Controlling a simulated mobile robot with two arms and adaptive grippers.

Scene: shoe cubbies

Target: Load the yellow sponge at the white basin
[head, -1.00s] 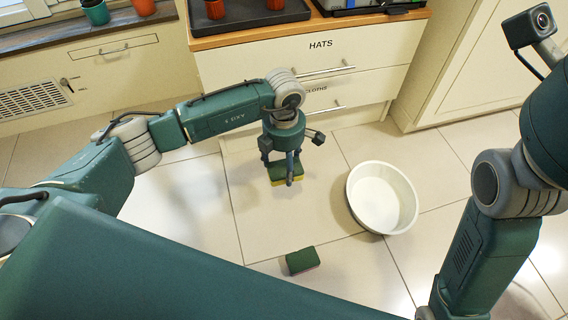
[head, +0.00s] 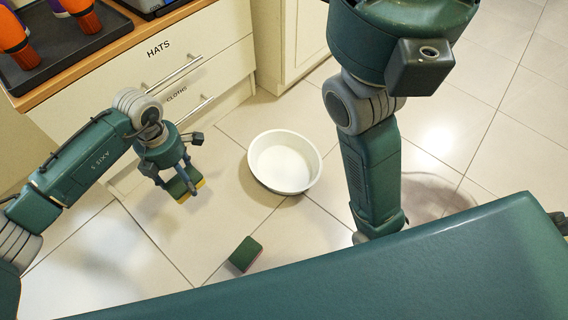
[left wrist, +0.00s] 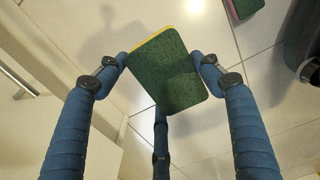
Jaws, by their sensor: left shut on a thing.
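The yellow sponge (head: 200,184), with a dark green scouring side, is held by my left gripper (head: 183,186), which is shut on it. In the left wrist view the sponge (left wrist: 170,70) sits between the blue fingers, green side facing the camera and a thin yellow edge showing. The white basin (head: 285,162) is round, looks empty and stands on the floor, right of the gripper and apart from it. My right arm crosses the head view right of the basin; its gripper is not seen.
Another green-topped sponge with a pinkish edge (head: 245,254) lies on the floor below the basin; it also shows in the left wrist view (left wrist: 243,8). A drawer cabinet (head: 190,65) labelled HATS and CLOTHS stands behind. Floor between gripper and basin is clear.

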